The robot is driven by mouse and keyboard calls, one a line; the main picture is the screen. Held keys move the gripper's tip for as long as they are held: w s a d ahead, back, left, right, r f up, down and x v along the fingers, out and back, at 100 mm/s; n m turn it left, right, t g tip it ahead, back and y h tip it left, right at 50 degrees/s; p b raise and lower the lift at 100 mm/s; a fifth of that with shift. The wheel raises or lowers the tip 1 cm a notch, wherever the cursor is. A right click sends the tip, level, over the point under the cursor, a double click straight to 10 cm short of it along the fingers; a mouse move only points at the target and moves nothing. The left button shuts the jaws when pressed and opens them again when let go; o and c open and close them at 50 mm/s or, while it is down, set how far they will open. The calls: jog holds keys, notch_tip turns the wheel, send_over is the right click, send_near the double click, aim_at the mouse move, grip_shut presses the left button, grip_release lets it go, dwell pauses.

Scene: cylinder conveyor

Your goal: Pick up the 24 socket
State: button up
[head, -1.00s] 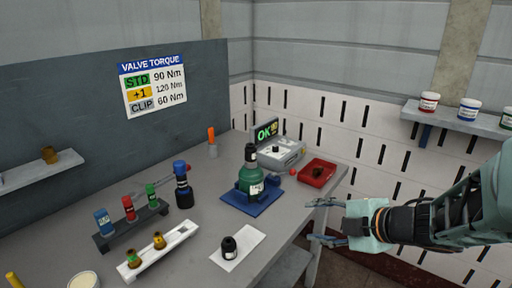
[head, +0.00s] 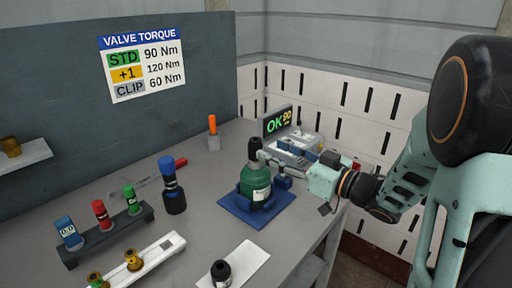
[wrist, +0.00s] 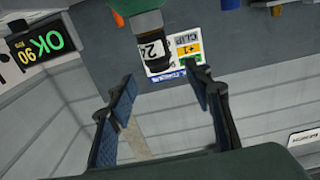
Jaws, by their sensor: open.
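The 24 socket (head: 255,148) is a black cap-like piece on top of a green cylinder (head: 254,183). The cylinder stands upright in a blue cradle (head: 232,203). In the wrist view, which is upside down, the socket (wrist: 153,49) shows a white "24" label. My gripper (head: 266,157) is open, just right of the socket in the head view. In the wrist view the fingers (wrist: 162,90) are spread wide, with the socket ahead of their tips and roughly between them. I see no contact.
Another black socket (head: 221,271) stands on a white mat (head: 246,262). A dark rack (head: 104,240) holds blue, red and green pieces. A display reading OK 90 (head: 277,121) is behind the cylinder.

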aim_at(261, 145)
jog(key=x, duration=0.7)
jog(key=shift+w+a, duration=0.25)
jog(key=shift+w, duration=0.05)
jog(key=shift+d, duration=0.1)
jog(key=shift+c, duration=0.4)
grip_shut()
